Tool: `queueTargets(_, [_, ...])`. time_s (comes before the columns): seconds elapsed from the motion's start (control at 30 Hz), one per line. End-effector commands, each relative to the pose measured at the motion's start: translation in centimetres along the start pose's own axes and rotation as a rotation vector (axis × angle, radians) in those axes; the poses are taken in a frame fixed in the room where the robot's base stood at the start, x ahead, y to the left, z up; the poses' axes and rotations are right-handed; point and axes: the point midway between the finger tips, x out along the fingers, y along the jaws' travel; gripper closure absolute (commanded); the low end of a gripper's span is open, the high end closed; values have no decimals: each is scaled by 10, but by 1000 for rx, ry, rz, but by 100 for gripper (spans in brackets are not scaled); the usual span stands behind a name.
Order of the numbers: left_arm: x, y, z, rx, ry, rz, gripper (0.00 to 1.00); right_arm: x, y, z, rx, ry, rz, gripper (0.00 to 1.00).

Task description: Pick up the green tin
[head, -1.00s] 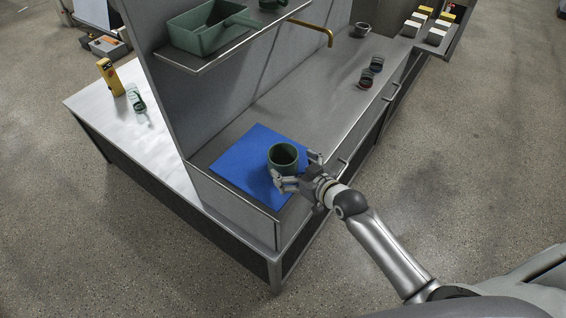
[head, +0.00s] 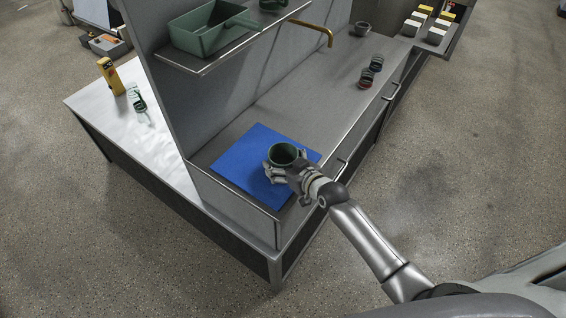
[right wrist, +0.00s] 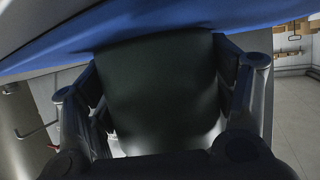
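The green tin (head: 284,154) is upright and open-topped, at the blue mat (head: 240,165) on the grey counter. My right gripper (head: 285,160) has a finger on each side of the tin and appears shut on it. In the right wrist view the dark tin (right wrist: 160,90) fills the space between the two fingers, with the mat's blue along the top. I see no clear gap between tin and mat, but its base is mostly hidden by the gripper. My left gripper is not in view.
A shelf (head: 240,45) with a green bin (head: 210,30) overhangs the counter's back. A brass tap (head: 312,30) sticks out beyond the mat. Small jars (head: 370,70) and a bowl (head: 362,28) stand farther along. The counter between mat and jars is clear.

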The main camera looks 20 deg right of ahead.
Motion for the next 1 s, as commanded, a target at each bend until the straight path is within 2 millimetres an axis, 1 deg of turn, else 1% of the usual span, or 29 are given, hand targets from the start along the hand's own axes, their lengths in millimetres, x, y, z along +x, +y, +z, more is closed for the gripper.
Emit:
queueTargets(0.03, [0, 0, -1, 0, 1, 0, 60, 0, 0, 0, 0, 0, 0, 44])
queueTargets(0.1, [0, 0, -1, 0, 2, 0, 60, 0, 0, 0, 0, 1, 0, 50])
queueTargets(0.43, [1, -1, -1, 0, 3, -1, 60, -1, 0, -4, -1, 2, 0, 50])
queueTargets(0.57, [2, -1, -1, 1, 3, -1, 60, -4, 0, -12, -1, 4, 1, 50])
queueTargets(0.67, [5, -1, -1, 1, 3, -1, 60, -9, 0, -24, -2, 6, 0, 50])
queueTargets(0.7, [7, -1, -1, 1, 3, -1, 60, -12, 0, -31, -2, 7, 0, 50])
queueTargets(0.8, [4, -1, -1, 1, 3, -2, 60, -24, -20, -49, 4, 6, -2, 50])
queueTargets(0.97, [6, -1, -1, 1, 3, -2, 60, -42, -50, -81, 3, 7, -3, 50])
queueTargets(1.0, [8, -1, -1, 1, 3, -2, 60, -46, -60, -84, 5, 5, -5, 50])
